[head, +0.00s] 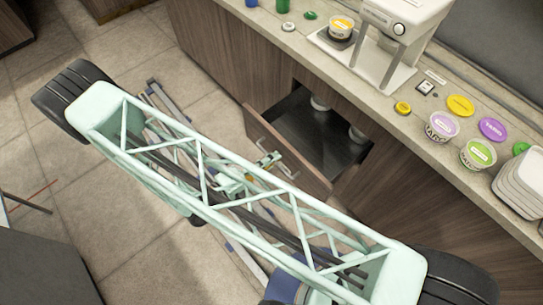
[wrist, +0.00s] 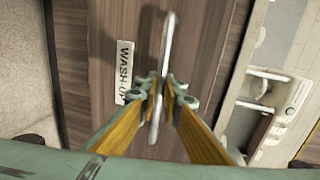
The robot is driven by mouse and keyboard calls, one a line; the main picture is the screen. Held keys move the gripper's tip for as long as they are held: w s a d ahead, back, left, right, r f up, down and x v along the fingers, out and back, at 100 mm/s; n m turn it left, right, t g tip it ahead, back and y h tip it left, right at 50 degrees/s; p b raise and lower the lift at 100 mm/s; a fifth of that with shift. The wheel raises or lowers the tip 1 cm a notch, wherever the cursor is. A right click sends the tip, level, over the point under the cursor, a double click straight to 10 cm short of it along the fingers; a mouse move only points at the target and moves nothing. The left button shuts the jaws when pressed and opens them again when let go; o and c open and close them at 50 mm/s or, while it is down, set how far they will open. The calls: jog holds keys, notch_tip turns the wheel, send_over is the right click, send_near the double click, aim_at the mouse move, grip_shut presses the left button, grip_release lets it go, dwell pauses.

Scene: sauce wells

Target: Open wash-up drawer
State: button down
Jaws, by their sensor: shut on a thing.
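My gripper (head: 268,162) is at the outer side of the drawer front. In the wrist view my gripper (wrist: 165,92) is shut on the bar handle, with the fingers on either side of the bar. My arm hides part of the area below the drawer in the head view.
The counter (head: 330,75) above holds a white machine (head: 385,40), a yellow-lidded cup (head: 341,27), labelled cups (head: 478,153), loose coloured lids (head: 493,129) and stacked white containers (head: 520,185). Tiled floor (head: 130,225) lies open in front of the cabinet.

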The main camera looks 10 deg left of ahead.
jog(key=shift+s+a, duration=0.15)
jog(key=c, duration=2.9)
grip_release()
jog(key=shift+o, duration=0.2)
jog(key=shift+s+a, duration=0.1)
jog(key=shift+a, duration=0.05)
jog(key=v, duration=1.1)
jog(key=shift+s+a, duration=0.15)
jog(key=shift+s, duration=0.05)
jog(key=shift+r, duration=0.2)
